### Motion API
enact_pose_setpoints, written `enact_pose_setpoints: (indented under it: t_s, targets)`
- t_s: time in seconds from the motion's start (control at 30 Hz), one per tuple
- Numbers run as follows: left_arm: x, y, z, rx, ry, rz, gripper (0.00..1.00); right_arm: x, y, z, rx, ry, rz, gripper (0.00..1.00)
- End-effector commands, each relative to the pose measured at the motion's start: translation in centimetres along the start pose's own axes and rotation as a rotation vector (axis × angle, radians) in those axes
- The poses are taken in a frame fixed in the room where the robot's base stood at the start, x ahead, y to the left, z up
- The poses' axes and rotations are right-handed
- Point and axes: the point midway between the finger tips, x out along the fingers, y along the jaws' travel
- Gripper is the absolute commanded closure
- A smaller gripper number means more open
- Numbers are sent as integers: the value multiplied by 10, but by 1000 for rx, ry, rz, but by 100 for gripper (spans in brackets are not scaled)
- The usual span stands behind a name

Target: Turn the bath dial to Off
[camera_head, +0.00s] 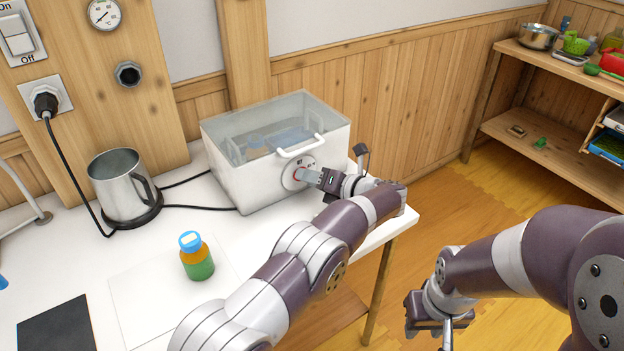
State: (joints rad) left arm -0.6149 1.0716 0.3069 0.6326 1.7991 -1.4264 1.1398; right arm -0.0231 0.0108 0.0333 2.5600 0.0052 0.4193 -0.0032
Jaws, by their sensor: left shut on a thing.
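The bath (235,180) is a white box with a clear lid and a white handle, standing at the back right of the white table. Its round dial (290,178) is on the front wall, toward the right. My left gripper (306,175) reaches the dial and is shut on its knob. The gripper covers part of the dial, so the setting cannot be read. My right gripper (440,331) hangs low in front of the table's right side, over the floor, away from the bath. Its fingers are partly out of view at the bottom edge.
A metal jug (118,187) stands on a dark base at the left, with black cables behind it. A jar with a blue lid (197,258) stands on the white table (250,240). A black mat (57,327) lies front left. A wooden shelf (560,80) stands far right.

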Motion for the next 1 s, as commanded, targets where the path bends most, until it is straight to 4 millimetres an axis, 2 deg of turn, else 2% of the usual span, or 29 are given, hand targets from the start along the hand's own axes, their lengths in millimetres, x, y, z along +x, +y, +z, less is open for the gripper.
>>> enact_pose_setpoints:
  t_s: [0.7, 1.0]
  targets:
    - [2, 1, -5, -430, -1, -177, 93, 88, 0, 11, 0, 0, 0, 62]
    - [1, 4, -4, -529, 1, -219, 93, 107, 0, 13, 0, 0, 0, 62]
